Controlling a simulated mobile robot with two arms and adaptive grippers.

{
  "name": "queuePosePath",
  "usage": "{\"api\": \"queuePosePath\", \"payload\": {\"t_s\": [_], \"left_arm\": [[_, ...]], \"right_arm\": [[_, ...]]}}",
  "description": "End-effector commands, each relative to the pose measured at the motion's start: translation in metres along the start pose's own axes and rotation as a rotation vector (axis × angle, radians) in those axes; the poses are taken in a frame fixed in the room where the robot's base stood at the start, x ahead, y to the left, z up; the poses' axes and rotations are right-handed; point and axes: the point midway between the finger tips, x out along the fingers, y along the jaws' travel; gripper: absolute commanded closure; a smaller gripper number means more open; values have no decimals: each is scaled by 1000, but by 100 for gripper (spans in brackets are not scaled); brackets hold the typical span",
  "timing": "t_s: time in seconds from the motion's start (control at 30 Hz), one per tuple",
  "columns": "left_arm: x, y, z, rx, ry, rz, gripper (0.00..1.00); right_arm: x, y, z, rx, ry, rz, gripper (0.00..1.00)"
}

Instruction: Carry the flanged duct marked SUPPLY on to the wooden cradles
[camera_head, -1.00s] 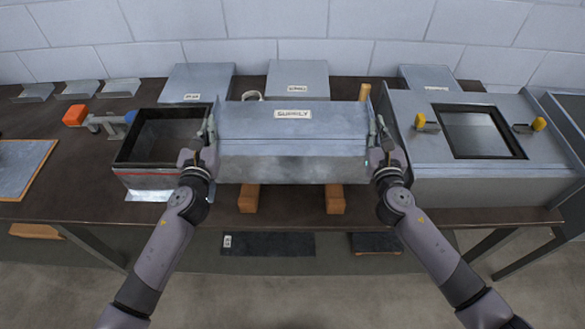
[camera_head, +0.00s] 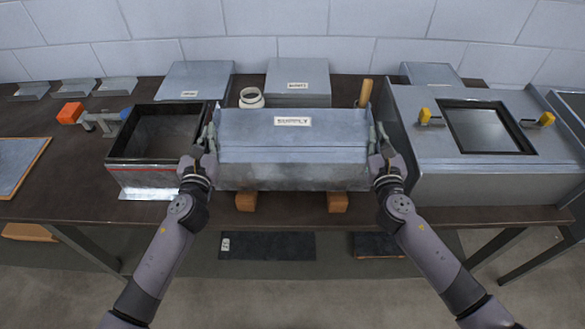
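Two wooden cradles, the left one (camera_head: 246,202) and the right one (camera_head: 337,202), show below the duct's front edge. The duct hides the rest of them. I cannot tell whether it touches them.
An open box with a red line (camera_head: 140,179) stands close to the left gripper. A grey housing with a dark window and yellow knobs (camera_head: 440,185) stands close to the right gripper. Behind the duct are a white jar (camera_head: 251,99), a wooden handle (camera_head: 366,90) and labelled metal boxes (camera_head: 297,75).

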Motion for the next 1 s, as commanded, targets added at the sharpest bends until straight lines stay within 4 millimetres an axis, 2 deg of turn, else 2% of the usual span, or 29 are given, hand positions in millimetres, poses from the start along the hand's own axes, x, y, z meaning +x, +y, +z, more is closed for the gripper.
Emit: {"api": "queuePosePath", "payload": {"t_s": [0.27, 0.3, 0.6, 0.87, 1.0], "left_arm": [[0, 0, -15, 3, -3, 0, 100], [0, 0, -14, 3, 1, 1, 95], [0, 0, -13, 1, 0, 0, 75], [0, 0, -13, 1, 0, 0, 75], [-6, 0, -14, 1, 1, 0, 75]], "right_arm": [[1, 0, -13, 3, -7, 0, 100], [0, 0, -12, 3, -3, 0, 95], [0, 0, -12, 1, -1, 0, 75], [0, 0, -13, 0, 0, 0, 75], [0, 0, -13, 0, 0, 0, 75]]}}
